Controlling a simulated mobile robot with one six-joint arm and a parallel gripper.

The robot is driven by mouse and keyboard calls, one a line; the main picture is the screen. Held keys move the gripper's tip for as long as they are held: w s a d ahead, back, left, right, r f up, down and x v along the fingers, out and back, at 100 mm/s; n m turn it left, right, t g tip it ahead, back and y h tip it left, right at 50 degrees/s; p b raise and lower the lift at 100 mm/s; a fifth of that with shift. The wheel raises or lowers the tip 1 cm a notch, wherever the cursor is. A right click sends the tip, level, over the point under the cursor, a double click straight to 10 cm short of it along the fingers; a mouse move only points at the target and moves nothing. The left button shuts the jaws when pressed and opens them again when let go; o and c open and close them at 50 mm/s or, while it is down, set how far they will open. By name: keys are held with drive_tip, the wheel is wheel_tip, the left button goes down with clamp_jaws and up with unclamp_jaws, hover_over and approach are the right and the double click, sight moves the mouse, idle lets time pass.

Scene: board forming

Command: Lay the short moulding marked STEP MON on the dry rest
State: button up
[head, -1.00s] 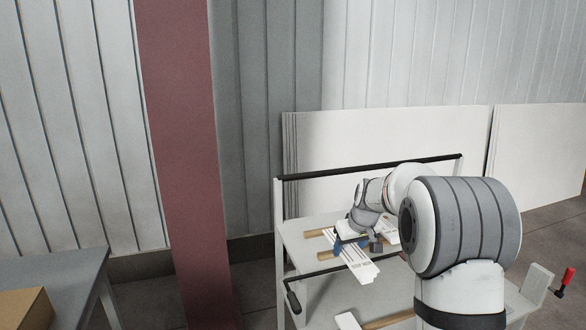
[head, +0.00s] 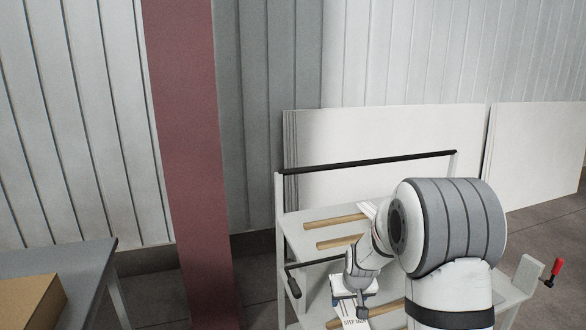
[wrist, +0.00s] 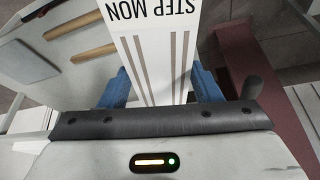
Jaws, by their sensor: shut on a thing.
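The short moulding marked STEP MON (wrist: 155,50) is white with grey stripes. It sits between the blue fingers of my gripper (wrist: 160,88), which is shut on it, and its label reads upside down in the wrist view. In the head view my gripper (head: 354,294) holds the moulding (head: 353,322) low over the front of the cart, near a lower wooden bar (head: 385,309). I cannot tell whether the moulding touches that bar. Two more wooden bars (head: 336,221) lie on the cart's upper surface. No mark shows which bars are the dry rest.
The cart (head: 300,232) has a black-topped back rail (head: 365,163) and a dark handle (head: 292,287) at its left. Other white strips (head: 369,208) lie partly behind my arm. A table with a brown box (head: 30,300) stands left, a red column (head: 190,160) between.

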sight(349, 319)
drive_tip(key=shift+m, duration=0.5)
drive_tip(key=s+f, duration=0.4)
drive_tip(key=shift+s+a+f, duration=0.15)
drive_tip(key=shift+s+a, duration=0.05)
drive_tip(key=shift+a, duration=0.1)
